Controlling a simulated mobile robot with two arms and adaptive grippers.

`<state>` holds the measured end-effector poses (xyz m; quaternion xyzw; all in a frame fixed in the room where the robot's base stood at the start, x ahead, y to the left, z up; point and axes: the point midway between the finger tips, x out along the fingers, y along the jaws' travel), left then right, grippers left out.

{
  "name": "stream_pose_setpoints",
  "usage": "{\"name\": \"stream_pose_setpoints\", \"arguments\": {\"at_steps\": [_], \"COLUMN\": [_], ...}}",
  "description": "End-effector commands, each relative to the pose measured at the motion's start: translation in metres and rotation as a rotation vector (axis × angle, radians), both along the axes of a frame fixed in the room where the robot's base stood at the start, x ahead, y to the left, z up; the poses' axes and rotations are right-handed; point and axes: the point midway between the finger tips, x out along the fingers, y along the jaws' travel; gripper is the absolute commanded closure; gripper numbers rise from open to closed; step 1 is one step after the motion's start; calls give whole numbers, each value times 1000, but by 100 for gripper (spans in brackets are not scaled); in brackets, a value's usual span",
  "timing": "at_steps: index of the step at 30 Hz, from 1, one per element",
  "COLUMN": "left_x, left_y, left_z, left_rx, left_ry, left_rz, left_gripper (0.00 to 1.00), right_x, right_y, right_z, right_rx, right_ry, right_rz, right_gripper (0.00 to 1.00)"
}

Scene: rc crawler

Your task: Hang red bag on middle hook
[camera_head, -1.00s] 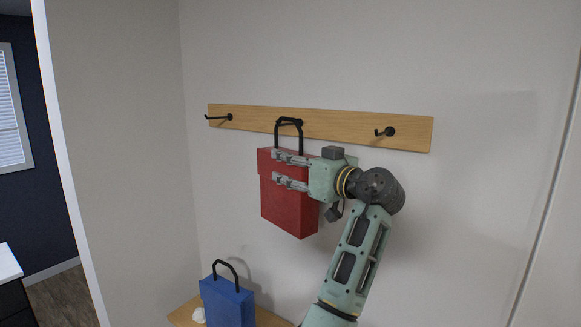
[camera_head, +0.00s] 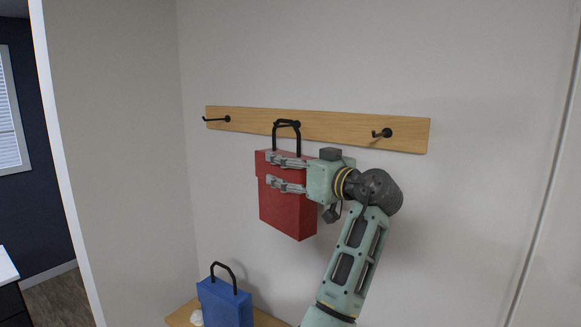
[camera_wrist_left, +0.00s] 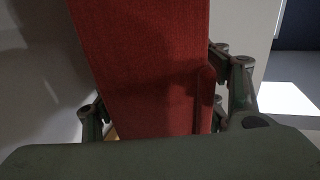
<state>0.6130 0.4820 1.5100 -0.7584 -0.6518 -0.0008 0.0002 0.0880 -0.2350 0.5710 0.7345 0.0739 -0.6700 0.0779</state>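The red bag (camera_head: 287,212) hangs upright against the wall under the wooden hook board. The top of its black handle (camera_head: 275,140) overlaps the middle hook (camera_head: 296,124) and appears looped over it. My left gripper (camera_head: 272,172) reaches in from the right, its fingers across the bag's upper part. In the left wrist view, the red bag (camera_wrist_left: 150,70) lies between my left gripper's fingers (camera_wrist_left: 160,110). Small gaps show beside the bag, so the fingers look open around it. The far finger is hidden in the head view. My right gripper is out of view.
The hook board (camera_head: 345,127) also has an empty left hook (camera_head: 218,119) and an empty right hook (camera_head: 382,133). A blue bag (camera_head: 224,303) stands on a wooden surface (camera_head: 267,319) below, beside a small white item (camera_head: 197,317). The wall right of my arm is clear.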

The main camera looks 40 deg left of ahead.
Motion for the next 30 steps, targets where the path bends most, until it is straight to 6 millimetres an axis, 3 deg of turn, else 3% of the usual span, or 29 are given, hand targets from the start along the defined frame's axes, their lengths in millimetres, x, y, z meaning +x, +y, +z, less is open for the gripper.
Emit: {"name": "stream_pose_setpoints", "arguments": {"at_steps": [11, 24, 30], "left_x": [0, -13, -17], "left_y": [-7, -91, -114], "left_z": [-1, -1, -1], "left_rx": [-2, -2, -1], "left_ry": [1, 1, 1], "left_rz": [-1, -2, -1], "left_gripper": [32, 32, 32], "right_x": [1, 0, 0], "right_y": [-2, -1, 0], "right_z": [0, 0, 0], "right_rx": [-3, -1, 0], "right_ry": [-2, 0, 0], "right_rz": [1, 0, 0], "right_gripper": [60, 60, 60]}}
